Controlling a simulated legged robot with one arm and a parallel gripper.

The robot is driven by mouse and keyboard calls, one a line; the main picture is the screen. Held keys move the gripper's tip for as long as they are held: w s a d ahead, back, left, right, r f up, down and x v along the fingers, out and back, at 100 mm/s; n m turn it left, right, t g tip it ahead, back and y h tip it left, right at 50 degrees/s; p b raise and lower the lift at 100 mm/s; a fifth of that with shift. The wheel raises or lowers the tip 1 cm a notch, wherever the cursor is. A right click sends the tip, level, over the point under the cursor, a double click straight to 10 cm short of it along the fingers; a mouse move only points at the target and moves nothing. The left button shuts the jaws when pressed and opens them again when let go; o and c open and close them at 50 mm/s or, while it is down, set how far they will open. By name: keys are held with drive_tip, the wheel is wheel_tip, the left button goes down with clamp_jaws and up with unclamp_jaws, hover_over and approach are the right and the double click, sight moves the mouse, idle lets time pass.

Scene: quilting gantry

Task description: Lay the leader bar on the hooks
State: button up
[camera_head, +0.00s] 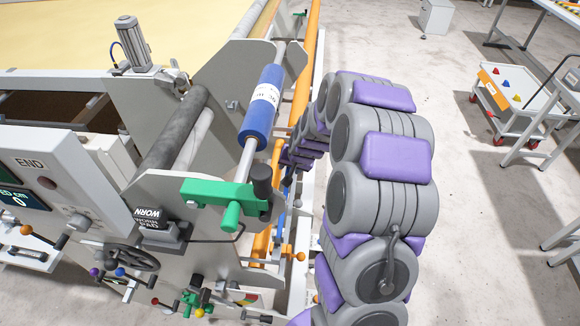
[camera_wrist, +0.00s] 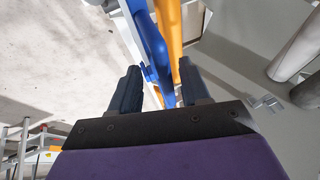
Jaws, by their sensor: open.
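A long orange bar (camera_head: 302,82) runs along the near side of the gantry frame; I cannot tell for sure that it is the leader bar. In the wrist view an orange length (camera_wrist: 168,30) runs beside a curved blue piece (camera_wrist: 150,50), which may be a hook. My gripper (camera_wrist: 159,68) is open, its two dark fingers spread either side of the blue piece and the orange length. I see no clear grip on either. In the head view my arm hides the gripper and much of the bar's lower part.
A grey shaft with a blue labelled sleeve (camera_head: 262,95) lies above the frame near a green clamp (camera_head: 230,195). Dark rollers (camera_head: 178,125) and a control panel (camera_head: 45,175) are left. A white cart (camera_head: 510,95) stands right; the concrete floor between is clear.

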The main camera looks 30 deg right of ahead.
drive_tip(key=p+v, duration=0.3)
drive_tip(key=v, duration=1.3)
drive_tip(key=shift+s+r, duration=0.2)
drive_tip(key=shift+r, duration=0.1)
